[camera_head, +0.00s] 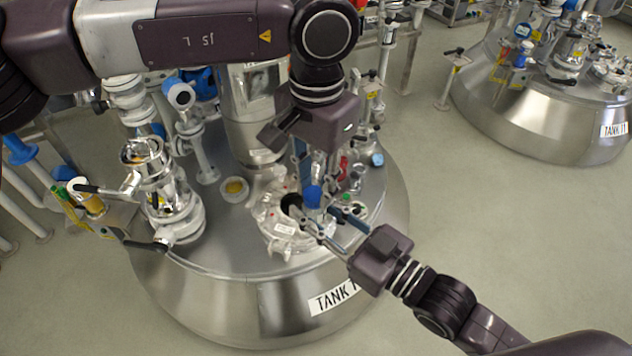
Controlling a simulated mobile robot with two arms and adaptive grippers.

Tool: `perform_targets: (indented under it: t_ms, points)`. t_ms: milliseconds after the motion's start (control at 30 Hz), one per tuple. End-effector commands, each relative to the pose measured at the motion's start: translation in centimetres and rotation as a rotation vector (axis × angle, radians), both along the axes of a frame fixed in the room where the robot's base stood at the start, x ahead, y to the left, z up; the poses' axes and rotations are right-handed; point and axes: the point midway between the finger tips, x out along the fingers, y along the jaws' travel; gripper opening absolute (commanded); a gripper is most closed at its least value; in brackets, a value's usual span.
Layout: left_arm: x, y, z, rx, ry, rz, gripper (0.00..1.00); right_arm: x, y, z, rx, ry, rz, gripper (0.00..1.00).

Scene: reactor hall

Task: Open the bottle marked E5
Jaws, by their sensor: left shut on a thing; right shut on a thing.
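A small bottle (314,213) with a blue cap (312,196) stands upright over the top of the near tank. Its label is too small to read, so I cannot confirm E5. My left gripper (313,181) reaches down from above and is shut on the blue cap. My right gripper (322,225) comes in from the lower right and is shut on the bottle below the cap. The fingers hide much of the bottle, and I cannot tell whether its base touches the tank top.
The near steel tank (265,312) carries a round hatch (283,237), a yellow sight port (234,189), a chrome valve (165,195) on the left and several fittings close around the bottle. A second tank (545,110) stands at the upper right. The floor (500,230) between is clear.

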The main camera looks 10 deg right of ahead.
Motion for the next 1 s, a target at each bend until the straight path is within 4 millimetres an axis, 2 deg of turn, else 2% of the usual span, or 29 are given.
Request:
perform_targets:
  t_ms: [167, 1000]
  points:
    - [-0.19, -0.23, 0.01, -0.007, 0.007, 0.222, 0.00, 0.02, 0.01, -0.02, -0.001, 0.001, 0.000, 0.00]
    - [-0.01, 0.21, 0.18, -0.012, 0.008, 1.782, 0.00, -0.08, 0.14, 0.00, 0.000, 0.000, 0.003, 0.00]
